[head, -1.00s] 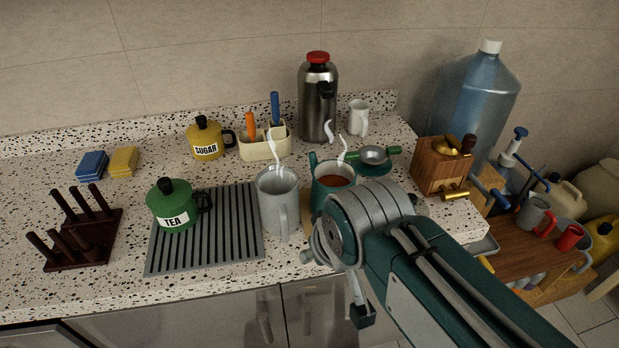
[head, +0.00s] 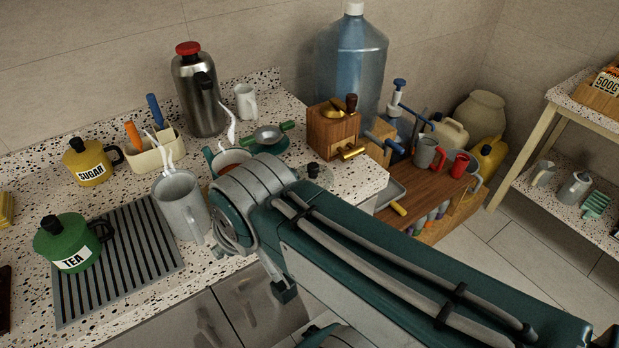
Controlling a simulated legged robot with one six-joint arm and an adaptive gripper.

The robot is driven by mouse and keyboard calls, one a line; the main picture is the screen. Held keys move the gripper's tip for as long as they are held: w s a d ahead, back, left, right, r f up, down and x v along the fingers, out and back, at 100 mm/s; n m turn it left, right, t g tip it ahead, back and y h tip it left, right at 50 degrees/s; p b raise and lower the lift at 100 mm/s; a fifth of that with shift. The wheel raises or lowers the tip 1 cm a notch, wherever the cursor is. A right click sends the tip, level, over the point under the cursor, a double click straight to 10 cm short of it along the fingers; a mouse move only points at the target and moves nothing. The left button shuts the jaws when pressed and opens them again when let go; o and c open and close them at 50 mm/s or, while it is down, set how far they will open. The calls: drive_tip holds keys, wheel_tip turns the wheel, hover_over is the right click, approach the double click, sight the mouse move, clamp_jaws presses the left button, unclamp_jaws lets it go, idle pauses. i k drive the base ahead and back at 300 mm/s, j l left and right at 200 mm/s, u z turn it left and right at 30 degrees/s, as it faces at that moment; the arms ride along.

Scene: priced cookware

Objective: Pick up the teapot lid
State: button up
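A teal pot (head: 224,158) with reddish-brown liquid inside stands open on the speckled counter, steam rising from it. My arm hides its lower right part. A small dark knob (head: 313,170) shows on the counter just right of my arm; it may be the teapot lid's knob, but I cannot tell, as my arm hides what is below it. My arm's teal and grey links cross the front of the counter. My gripper's fingers do not show.
A grey steaming mug (head: 180,207) stands left of my arm. A steel flask (head: 199,95), strainer (head: 268,134) and wooden grinder (head: 332,132) stand behind. A shelf (head: 575,110) is at right.

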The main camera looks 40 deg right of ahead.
sight(320, 175)
drive_tip(key=z, duration=0.55)
drive_tip(key=l+z, duration=0.35)
drive_tip(key=l, duration=0.2)
drive_tip(key=i+l, duration=0.1)
drive_tip(key=l, duration=0.5)
drive_tip(key=i, duration=0.05)
